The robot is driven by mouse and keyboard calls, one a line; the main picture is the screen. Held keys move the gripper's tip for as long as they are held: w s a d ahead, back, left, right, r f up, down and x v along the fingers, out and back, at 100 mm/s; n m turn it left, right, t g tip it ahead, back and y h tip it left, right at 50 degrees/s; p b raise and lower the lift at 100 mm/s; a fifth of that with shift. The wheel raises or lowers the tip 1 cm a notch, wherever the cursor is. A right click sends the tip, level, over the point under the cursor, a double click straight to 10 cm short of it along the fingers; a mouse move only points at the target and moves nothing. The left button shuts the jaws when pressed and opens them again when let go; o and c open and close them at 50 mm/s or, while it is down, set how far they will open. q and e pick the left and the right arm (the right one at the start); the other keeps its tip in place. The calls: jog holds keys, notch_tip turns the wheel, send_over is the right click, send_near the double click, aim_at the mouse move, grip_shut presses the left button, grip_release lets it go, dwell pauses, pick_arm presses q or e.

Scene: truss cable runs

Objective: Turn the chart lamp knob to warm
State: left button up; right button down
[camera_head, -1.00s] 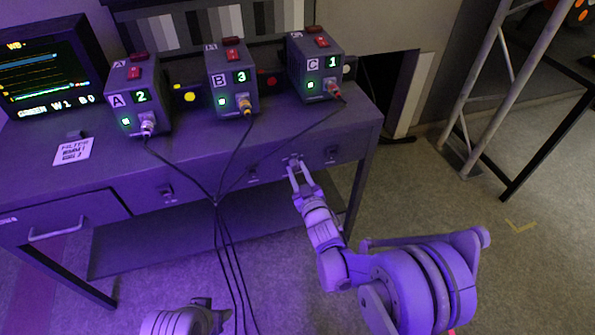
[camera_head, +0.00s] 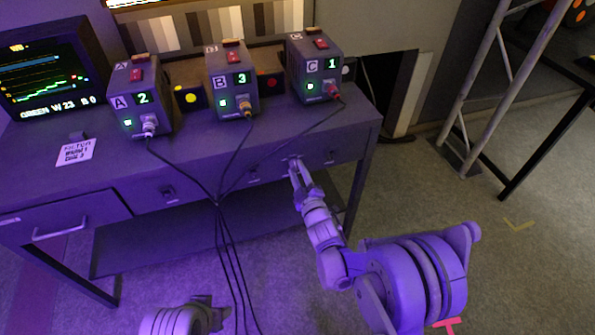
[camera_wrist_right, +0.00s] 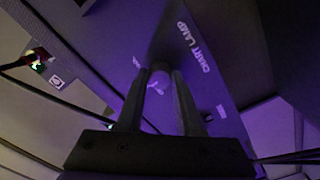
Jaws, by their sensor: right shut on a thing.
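The chart lamp knob (camera_wrist_right: 160,80) is a small round knob on the desk's front panel, beside the white CHART LAMP lettering (camera_wrist_right: 195,48) in the right wrist view. My right gripper (camera_head: 295,168) is at the panel, shut on the knob, with one finger on each side (camera_wrist_right: 160,95). Small white marks lie on either side of the knob, too blurred to read. The striped grey chart (camera_head: 215,25) behind the desk has a warm tint and a bright strip above it. My left gripper (camera_head: 207,305) is at the bottom edge, partly cut off; its jaws are unclear.
Boxes A (camera_head: 138,97), B (camera_head: 232,80) and C (camera_head: 315,68) stand on the desk (camera_head: 190,155). Their cables hang down the front, left of my right arm. A monitor (camera_head: 45,75) stands at left. Other switches sit along the front panel.

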dwell(0.4)
jog(key=c, duration=0.6)
grip_release()
jog(key=shift+o, duration=0.2)
jog(key=shift+s, duration=0.15)
jog(key=v, duration=1)
jog(key=shift+s, duration=0.25)
jog(key=shift+d, duration=0.1)
